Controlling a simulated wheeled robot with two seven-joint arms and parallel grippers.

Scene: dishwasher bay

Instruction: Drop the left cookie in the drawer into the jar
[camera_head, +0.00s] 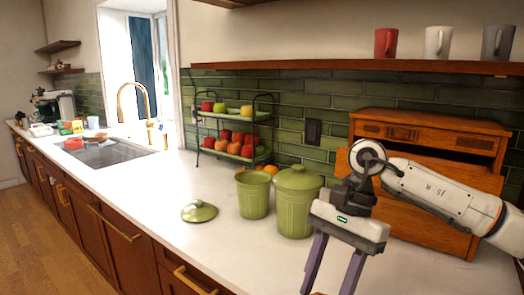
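An open green jar (253,196) stands upright on the counter with no lid on it. A green lid (200,212) lies on the counter to its left. A second green jar (297,205) with its lid on stands just right of the open one. A wooden box with drawers (405,119) stands at the right against the wall. It is partly hidden by my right arm. My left gripper is out of view.
A two-tier fruit rack (233,115) stands behind the jars, with an orange (270,169) near it. A shelf (350,67) with several mugs hangs above. The sink (105,152) is at the left. The counter (165,185) left of the lid is clear.

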